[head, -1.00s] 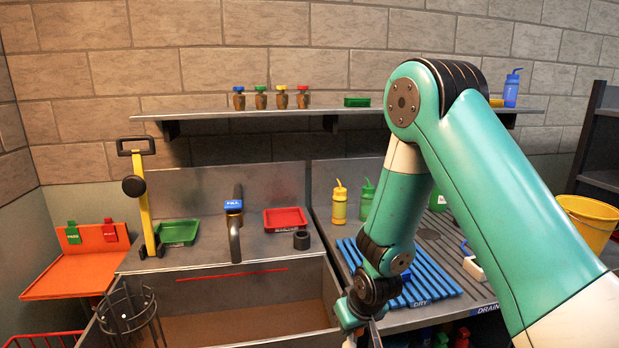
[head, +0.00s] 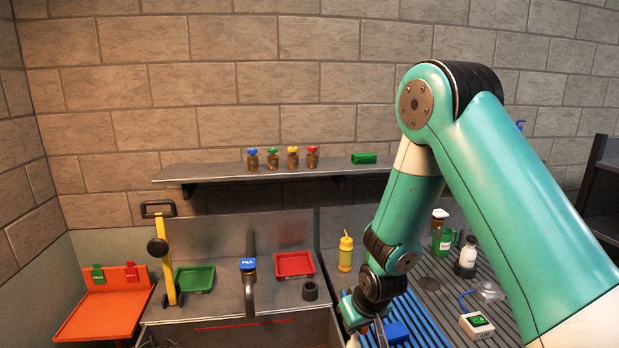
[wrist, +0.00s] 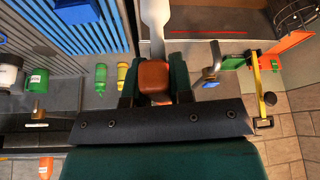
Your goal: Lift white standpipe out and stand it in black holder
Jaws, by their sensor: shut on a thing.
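My gripper (wrist: 154,85) is shut on an orange-brown block with a pale white shaft (wrist: 155,25) running from it, which looks like the white standpipe. The lower end of the shaft is out of the wrist view. In the head view my gripper (head: 366,325) is at the bottom edge, at the front of the blue rack, and what it holds is mostly cut off. A short black ring-shaped holder (head: 310,290) stands on the sink ledge, left of my gripper and apart from it. Its opening looks empty.
A tap with a blue tag (head: 248,266) stands left of the holder, and a red tray (head: 294,264) lies behind it. A yellow post (head: 165,266) and green tray (head: 194,279) are farther left. Bottles stand by the blue rack (head: 420,325). A shelf (head: 230,174) runs behind.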

